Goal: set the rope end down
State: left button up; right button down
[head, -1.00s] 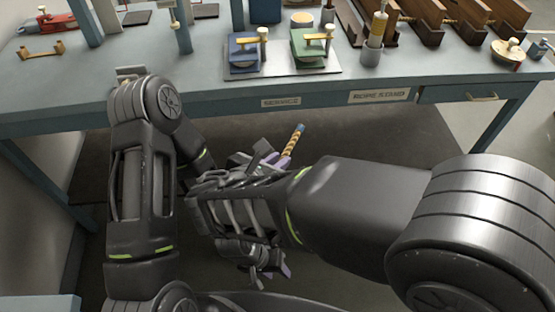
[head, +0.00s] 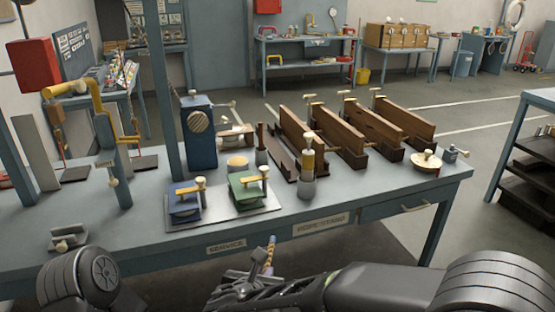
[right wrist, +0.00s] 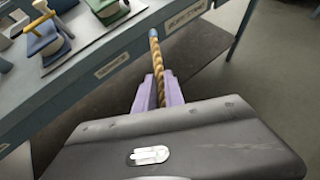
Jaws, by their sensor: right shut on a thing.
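My right gripper (head: 264,272) is at the bottom middle of the head view, in front of the bench (head: 150,238) and below its top. It is shut on the rope end (head: 269,254), a tan twisted rope with a blue tip. In the right wrist view the lavender fingers (right wrist: 158,92) grip the rope (right wrist: 156,58), which points up toward the bench's front edge. A grey cup (head: 307,188) holding an upright tan piece stands on the bench above that label. My left gripper is out of view.
A blue device (head: 184,203) and a green device (head: 248,190) sit on a plate left of the cup. Dark wooden rails (head: 335,140) stand behind. Bare benchtop lies right of the cup.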

jog(key=w+d+n+y, duration=0.1)
jog(key=w+d, duration=0.1)
jog(key=d, duration=0.9)
jog(key=w+d+f+n+y, duration=0.1)
jog(key=w+d, duration=0.2)
jog(key=d, duration=0.9)
jog(key=shift+w+d+f, duration=0.15)
jog(key=shift+w+d, duration=0.05)
jog(key=shift+w, duration=0.1)
jog(key=shift+a, duration=0.1)
